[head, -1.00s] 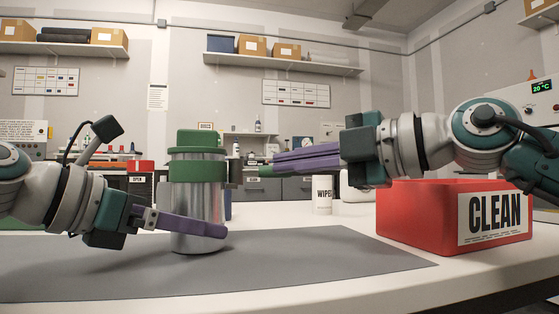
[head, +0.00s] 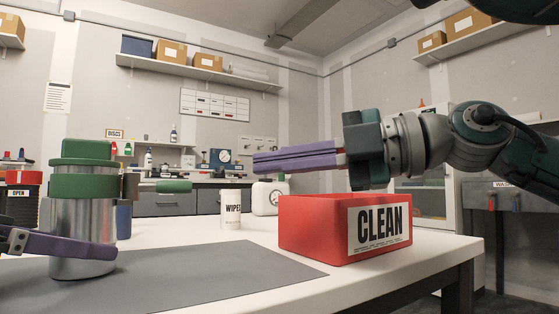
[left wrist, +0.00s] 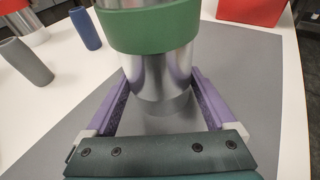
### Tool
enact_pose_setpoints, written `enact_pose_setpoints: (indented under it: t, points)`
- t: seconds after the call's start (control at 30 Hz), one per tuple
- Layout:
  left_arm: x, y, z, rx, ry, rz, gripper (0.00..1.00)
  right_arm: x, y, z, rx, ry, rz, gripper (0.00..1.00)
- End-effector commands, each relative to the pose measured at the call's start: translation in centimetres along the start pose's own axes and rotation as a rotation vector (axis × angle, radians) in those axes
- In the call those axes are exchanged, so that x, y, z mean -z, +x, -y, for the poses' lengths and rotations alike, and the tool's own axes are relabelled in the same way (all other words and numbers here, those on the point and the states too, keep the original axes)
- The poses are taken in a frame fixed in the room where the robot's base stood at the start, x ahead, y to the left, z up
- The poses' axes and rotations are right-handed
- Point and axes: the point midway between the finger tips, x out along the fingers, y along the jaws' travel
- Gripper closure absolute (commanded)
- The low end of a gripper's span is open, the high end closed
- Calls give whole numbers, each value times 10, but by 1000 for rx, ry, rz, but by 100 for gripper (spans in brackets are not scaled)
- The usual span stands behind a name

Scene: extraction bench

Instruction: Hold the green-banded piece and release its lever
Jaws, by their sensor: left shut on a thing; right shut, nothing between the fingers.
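The green-banded piece (head: 83,225) is an upright metal cylinder with a green band and green cap, at the left of the head view. It stands on the grey mat (head: 215,280). Its lever (head: 173,186), green-tipped, sticks out level to the right from the band. My left gripper (head: 105,252) is shut on the cylinder's lower body, below the band. The left wrist view shows its purple fingers (left wrist: 160,90) on both sides of the metal. My right gripper (head: 254,162) is shut and empty, in the air right of and apart from the lever tip.
A red CLEAN box (head: 312,230) stands on the bench below my right gripper. A blue cylinder (left wrist: 86,28) and a grey one (left wrist: 24,62) stand beyond the piece in the left wrist view.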

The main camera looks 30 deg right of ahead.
Motion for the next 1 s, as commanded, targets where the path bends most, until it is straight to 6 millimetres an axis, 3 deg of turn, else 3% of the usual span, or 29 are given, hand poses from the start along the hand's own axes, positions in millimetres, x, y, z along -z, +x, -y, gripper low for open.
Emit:
enact_pose_setpoints:
  t: [0.4,0.43,0.5,0.8,1.0]
  points:
    - [-1,0,0,-1,1,3,55,-1,-3,-1,-1,-1,0,100]
    - [-1,0,0,-1,1,3,8,-1,-3,-1,-1,-1,0,100]
    - [-1,0,0,-1,1,3,1,-1,-3,-1,-1,-1,0,100]
    - [0,-2,0,-1,0,1,0,-1,-3,-1,-1,0,0,100]
    - [0,-22,-1,-3,2,2,0,-1,-3,-1,-1,0,0,100]
